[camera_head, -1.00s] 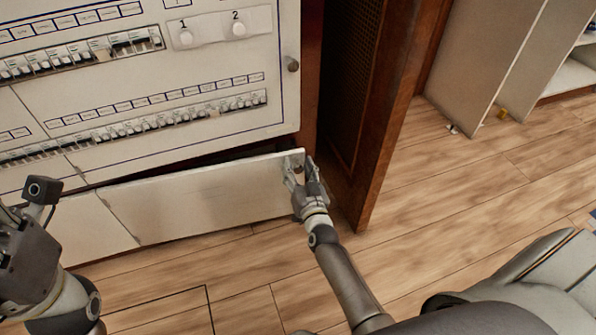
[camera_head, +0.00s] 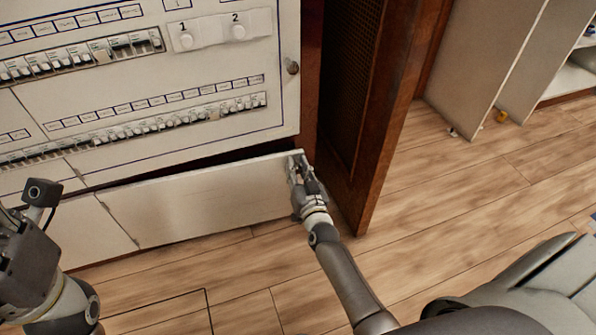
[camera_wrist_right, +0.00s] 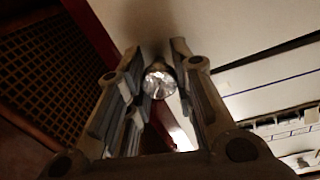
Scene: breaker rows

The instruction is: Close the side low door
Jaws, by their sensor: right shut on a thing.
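The low door (camera_head: 200,203) is a plain white panel under the breaker cabinet. It stands ajar, its right end swung out, with a dark gap above it. My right gripper (camera_head: 298,168) is at the upper right corner of this door. In the right wrist view its two fingers stand on either side of a round shiny knob (camera_wrist_right: 159,83), and the gripper is shut on it. In the head view the fingers mostly hide the knob. My left gripper (camera_head: 22,225) is at the left edge, partly cut off; its fingers cannot be made out.
The cabinet front (camera_head: 170,90) carries rows of breakers and a small knob (camera_head: 292,67) at its right edge. A brown wooden door with a mesh panel (camera_head: 350,90) stands open just right of my right gripper. The wooden floor (camera_head: 470,200) is clear farther right.

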